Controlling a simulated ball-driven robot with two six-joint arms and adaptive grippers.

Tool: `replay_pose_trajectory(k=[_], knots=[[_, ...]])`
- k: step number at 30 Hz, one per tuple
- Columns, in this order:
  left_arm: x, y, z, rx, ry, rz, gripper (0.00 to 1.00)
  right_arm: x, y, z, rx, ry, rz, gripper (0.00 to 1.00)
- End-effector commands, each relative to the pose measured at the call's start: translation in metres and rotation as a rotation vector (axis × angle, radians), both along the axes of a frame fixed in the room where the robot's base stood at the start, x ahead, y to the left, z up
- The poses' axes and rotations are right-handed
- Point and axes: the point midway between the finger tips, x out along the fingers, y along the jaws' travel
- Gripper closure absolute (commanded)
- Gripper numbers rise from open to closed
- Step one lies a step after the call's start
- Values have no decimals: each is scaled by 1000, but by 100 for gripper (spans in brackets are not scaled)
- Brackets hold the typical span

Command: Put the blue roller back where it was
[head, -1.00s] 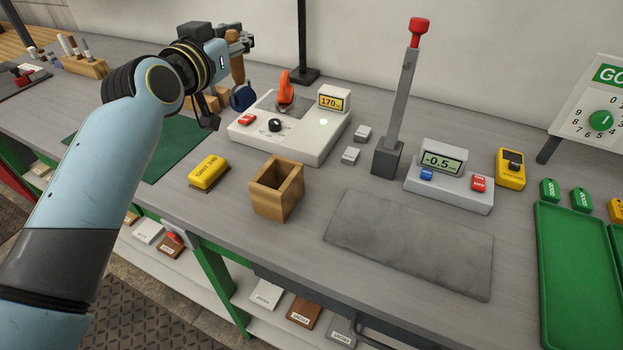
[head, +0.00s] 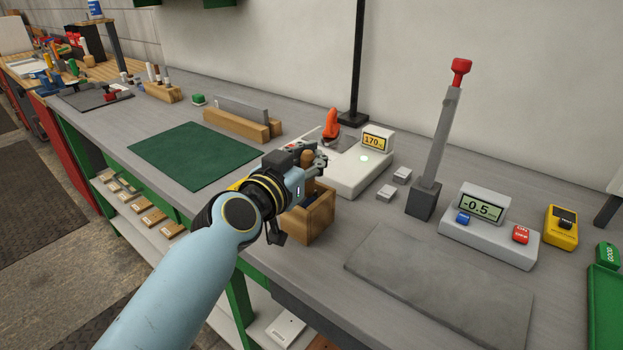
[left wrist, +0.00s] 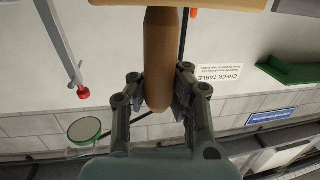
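My left gripper (head: 314,166) is over the small open wooden box (head: 312,225), near the middle of the bench. In the left wrist view the gripper (left wrist: 160,95) has its fingers on both sides of a tan wooden handle (left wrist: 160,55) and looks shut on it. The handle stands roughly upright. How deep the head sits is hidden by the gripper and the box wall. My right gripper is not in view.
A grey post with a red knob (head: 432,155) and a display unit (head: 490,238) are to the right. A grey mat (head: 440,290) and a green mat (head: 190,156) lie clear.

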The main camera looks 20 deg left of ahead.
Motion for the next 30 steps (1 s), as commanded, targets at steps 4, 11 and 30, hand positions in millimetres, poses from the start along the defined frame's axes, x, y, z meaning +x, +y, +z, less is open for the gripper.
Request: replay_pose_trajectory(k=[4, 11, 30], knots=[[0, 0, -25, -1, 1, 0, 100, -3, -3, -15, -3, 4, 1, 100], [0, 0, -24, 0, 0, 0, 100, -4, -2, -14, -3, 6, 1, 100], [0, 0, -27, 0, 1, 0, 68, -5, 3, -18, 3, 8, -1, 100]])
